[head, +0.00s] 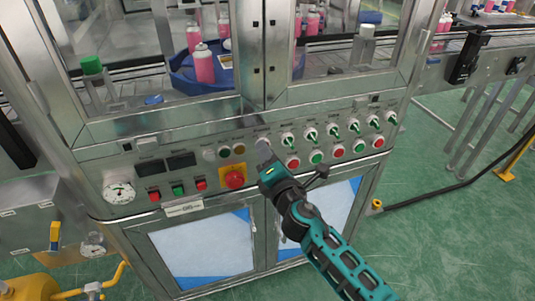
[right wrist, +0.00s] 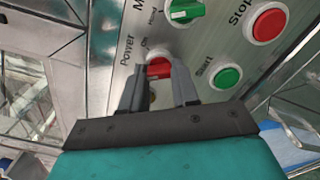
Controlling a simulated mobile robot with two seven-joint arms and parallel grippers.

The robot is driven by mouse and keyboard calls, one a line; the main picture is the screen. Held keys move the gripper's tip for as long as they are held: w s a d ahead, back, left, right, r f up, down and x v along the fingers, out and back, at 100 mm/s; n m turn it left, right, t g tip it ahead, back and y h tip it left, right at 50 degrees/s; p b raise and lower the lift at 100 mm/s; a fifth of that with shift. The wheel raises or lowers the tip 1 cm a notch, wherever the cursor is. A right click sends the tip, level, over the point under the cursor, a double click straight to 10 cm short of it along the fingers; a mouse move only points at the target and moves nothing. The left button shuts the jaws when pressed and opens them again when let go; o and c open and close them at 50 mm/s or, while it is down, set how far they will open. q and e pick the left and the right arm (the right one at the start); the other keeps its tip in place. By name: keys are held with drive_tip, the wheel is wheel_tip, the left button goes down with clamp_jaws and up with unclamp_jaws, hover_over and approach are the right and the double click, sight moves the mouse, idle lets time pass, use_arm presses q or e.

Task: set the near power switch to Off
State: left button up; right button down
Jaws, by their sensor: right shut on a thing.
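The power switch is a red knob (right wrist: 158,67) on the grey panel, beside the printed words "Power" and "On" in the right wrist view. My right gripper (right wrist: 161,80) has its two grey fingers on either side of the red knob and is shut on it. In the head view my right gripper (head: 264,150) reaches the panel from below right and hides the switch. Which way the knob is turned cannot be told, since the fingers cover much of it. My left gripper does not show.
A row of green selector knobs (head: 333,131) with red and green buttons below lies to the right. A red emergency stop (head: 234,179) on yellow is to the left. A pressure gauge (head: 119,189) sits at far left. Green floor (head: 450,215) is open at right.

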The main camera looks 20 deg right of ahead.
drive_tip(key=c, duration=0.8)
unclamp_jaws()
drive_tip(key=shift+c, duration=0.2)
use_arm(q)
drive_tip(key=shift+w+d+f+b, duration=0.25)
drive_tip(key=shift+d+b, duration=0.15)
drive_tip(key=shift+b, duration=0.3)
use_arm(e)
drive_tip(key=s, duration=1.3)
drive_tip(key=shift+d, duration=0.25)
drive_tip(key=shift+w, duration=0.1)
use_arm(q)
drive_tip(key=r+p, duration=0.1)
drive_tip(key=p, duration=0.1)
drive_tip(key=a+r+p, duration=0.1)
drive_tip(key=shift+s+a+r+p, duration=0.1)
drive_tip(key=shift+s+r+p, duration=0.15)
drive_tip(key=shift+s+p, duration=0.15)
use_arm(e)
drive_tip(key=s+d+f+m+g, duration=0.1)
drive_tip(key=s+f+m+g, duration=0.2)
drive_tip(key=m, duration=0.8)
drive_tip(key=s+f+m+g+y, duration=0.1)
drive_tip(key=s+f+m+g, duration=0.3)
drive_tip(key=s+f+m, duration=0.4)
wheel_tip(320, 180, down, 3)
drive_tip(key=m, duration=0.3)
drive_tip(key=shift+d, duration=0.35)
